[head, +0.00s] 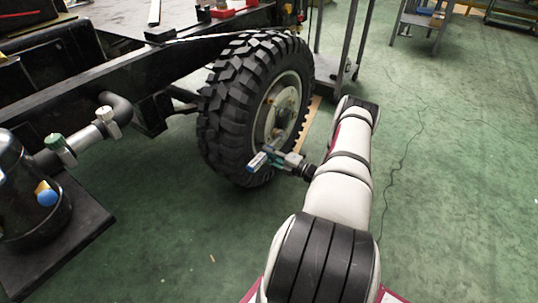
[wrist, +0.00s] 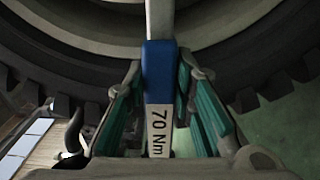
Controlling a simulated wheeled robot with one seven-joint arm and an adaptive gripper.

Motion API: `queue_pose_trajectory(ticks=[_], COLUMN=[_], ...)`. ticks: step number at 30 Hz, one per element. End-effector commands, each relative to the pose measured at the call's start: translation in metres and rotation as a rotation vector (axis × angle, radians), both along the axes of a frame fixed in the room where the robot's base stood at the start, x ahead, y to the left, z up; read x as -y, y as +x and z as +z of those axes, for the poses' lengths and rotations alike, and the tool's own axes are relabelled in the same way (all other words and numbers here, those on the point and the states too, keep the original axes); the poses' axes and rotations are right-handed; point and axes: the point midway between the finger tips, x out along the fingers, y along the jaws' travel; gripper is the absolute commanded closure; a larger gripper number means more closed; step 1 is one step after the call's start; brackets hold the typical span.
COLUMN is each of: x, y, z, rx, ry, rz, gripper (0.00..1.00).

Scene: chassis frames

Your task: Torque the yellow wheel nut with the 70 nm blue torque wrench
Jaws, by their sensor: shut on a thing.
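My gripper (head: 280,160) is in front of the lower part of the big black tyre (head: 228,110) in the head view. It is shut on the blue torque wrench (wrist: 160,60), whose white label reads 70 Nm. In the wrist view the green finger pads of my gripper (wrist: 163,85) stand on either side of the blue handle. The wrench's grey shaft runs up out of the picture toward the rim, so its head is hidden there. In the head view the blue wrench end (head: 257,161) shows beside the tyre. The wheel hub (head: 279,112) faces right; I cannot make out the yellow nut.
The black chassis frame (head: 110,70) runs along the upper left. A dark tank with pipes (head: 25,190) stands on a black base at the left. A grey trolley (head: 336,40) stands behind the wheel. The green floor to the right is mostly clear.

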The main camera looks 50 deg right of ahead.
Motion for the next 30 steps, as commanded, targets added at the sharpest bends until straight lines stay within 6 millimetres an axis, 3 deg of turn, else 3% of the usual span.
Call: queue_pose_trajectory(ticks=[11, 30], x=[0.001, 0.004], y=[0.001, 0.001], z=[0.003, 0.029], rx=[0.002, -0.014], ry=[0.009, 0.217], rz=[0.0, 0.0], gripper=[1.0, 1.0])
